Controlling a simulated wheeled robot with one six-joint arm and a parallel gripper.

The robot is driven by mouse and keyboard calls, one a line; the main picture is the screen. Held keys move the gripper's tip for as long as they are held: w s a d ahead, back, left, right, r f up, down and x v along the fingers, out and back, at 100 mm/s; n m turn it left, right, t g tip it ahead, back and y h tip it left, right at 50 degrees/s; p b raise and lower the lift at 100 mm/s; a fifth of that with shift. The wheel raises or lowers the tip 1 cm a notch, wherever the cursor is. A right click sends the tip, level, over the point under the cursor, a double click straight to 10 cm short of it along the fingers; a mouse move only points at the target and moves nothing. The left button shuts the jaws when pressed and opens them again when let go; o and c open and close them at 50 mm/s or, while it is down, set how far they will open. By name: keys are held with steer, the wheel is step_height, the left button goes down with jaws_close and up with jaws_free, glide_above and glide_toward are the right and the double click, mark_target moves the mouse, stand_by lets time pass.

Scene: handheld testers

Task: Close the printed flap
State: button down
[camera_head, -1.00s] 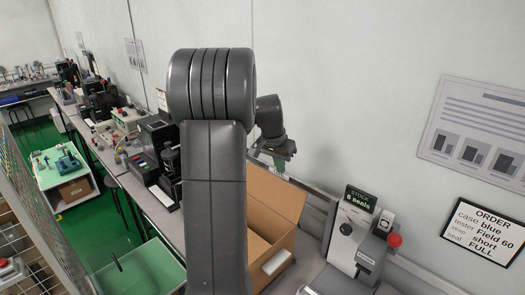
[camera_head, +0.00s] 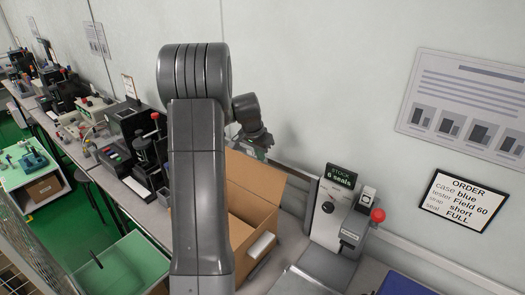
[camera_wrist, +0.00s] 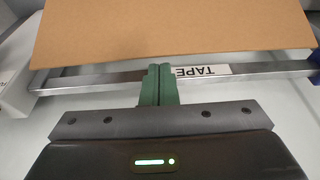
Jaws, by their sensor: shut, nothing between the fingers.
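The open cardboard box (camera_head: 262,214) stands on the bench right of my arm in the head view. Its tall back flap (camera_head: 253,176) stands up and leans toward the wall. No print shows on the visible cardboard, so I cannot tell which flap is the printed one. My gripper (camera_head: 262,154) is just above and behind the top edge of that flap, partly hidden by it. In the wrist view, my gripper's green fingers (camera_wrist: 159,72) are shut and empty, just short of a brown cardboard panel (camera_wrist: 170,30); contact is unclear. My arm hides the box's left side.
A metal bar (camera_wrist: 100,81) with a TAPE label (camera_wrist: 205,71) runs below the cardboard in the wrist view. A seal dispenser (camera_head: 335,215) stands right of the box. A white block (camera_head: 262,246) is at the box's front right. The wall is close behind.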

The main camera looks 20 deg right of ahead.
steer(key=shift+s+a+r, duration=0.3)
steer(key=shift+s+a, duration=0.05)
steer(key=shift+a, duration=0.3)
steer(key=shift+b, duration=0.35)
steer(key=shift+a+f+b, duration=0.1)
steer(key=shift+a+b, duration=0.05)
steer(key=shift+b, duration=0.2)
